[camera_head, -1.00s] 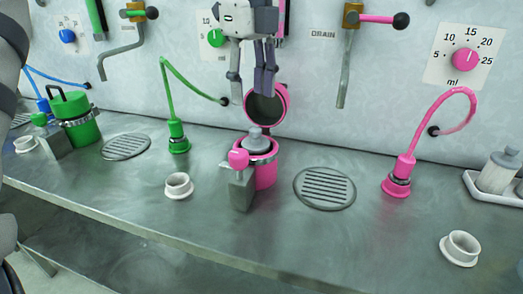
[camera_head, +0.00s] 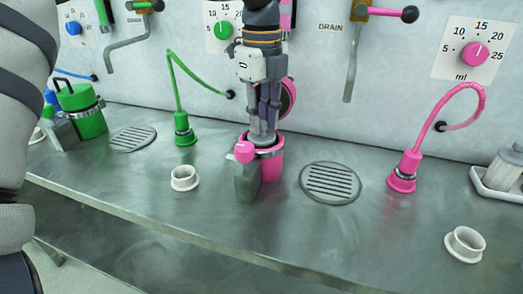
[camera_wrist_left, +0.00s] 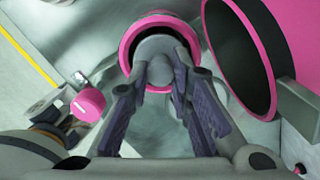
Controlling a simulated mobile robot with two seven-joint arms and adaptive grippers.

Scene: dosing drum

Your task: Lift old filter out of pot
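The pink pot (camera_head: 273,168) stands on the steel counter behind a grey block with a pink knob. Its round pink lid (camera_head: 288,98) is swung up behind it; the open pot also shows in the left wrist view (camera_wrist_left: 127,50). The grey old filter (camera_wrist_left: 157,46) sits inside the pot. My left gripper (camera_head: 263,140) points straight down over the pot. In the wrist view its fingertips (camera_wrist_left: 166,82) are drawn in on both sides of the filter's grip and appear to be shut on it. The fingers hide much of the filter in the head view. My right gripper is not in view.
A round drain grate (camera_head: 331,183) and a pink hose nozzle (camera_head: 403,175) are right of the pot. A white ring (camera_head: 185,178) and green nozzle (camera_head: 183,130) are to the left. A white tray (camera_head: 490,184) stands far right. The wall is close behind.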

